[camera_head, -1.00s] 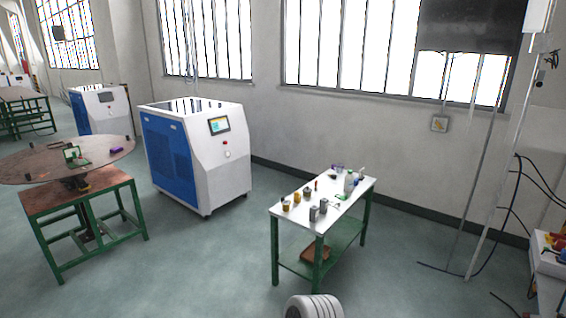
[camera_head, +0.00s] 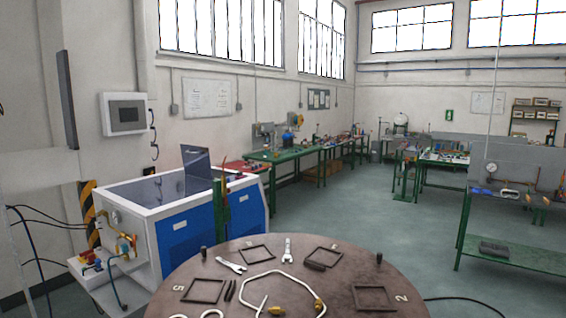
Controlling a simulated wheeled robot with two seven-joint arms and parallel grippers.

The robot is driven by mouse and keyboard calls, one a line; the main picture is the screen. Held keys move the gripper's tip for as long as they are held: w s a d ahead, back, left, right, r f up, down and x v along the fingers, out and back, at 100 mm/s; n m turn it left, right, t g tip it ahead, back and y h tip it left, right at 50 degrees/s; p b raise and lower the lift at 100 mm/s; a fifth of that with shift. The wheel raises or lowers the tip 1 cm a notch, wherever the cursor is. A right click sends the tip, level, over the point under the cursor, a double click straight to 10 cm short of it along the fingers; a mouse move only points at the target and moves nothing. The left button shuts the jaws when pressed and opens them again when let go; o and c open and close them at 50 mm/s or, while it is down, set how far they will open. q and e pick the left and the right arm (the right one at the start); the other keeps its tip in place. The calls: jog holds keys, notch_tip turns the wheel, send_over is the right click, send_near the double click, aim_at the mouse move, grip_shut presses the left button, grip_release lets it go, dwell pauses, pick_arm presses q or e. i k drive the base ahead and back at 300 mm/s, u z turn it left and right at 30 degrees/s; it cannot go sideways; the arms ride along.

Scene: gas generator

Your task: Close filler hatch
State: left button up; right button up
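A white and blue machine (camera_head: 216,218), likely the gas generator, stands at the left behind a round table. A dark panel (camera_head: 195,168) stands raised and tilted at its top. It looks like an open hatch lid, but I cannot tell for sure that it is the filler hatch. The opening below the panel is not clearly visible. Neither of my grippers is in view.
The round brown table (camera_head: 350,262) fills the bottom centre, with wrenches, square frames and a bent white tube on it. Brass valves and hoses (camera_head: 125,246) are at the machine's left side. Green workbenches (camera_head: 285,155) line the back wall. The floor (camera_head: 370,215) between is clear.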

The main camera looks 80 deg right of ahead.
aim_at(196, 160)
jog(key=z, duration=1.2)
jog(key=i, duration=3.25)
jog(key=z, duration=1.75)
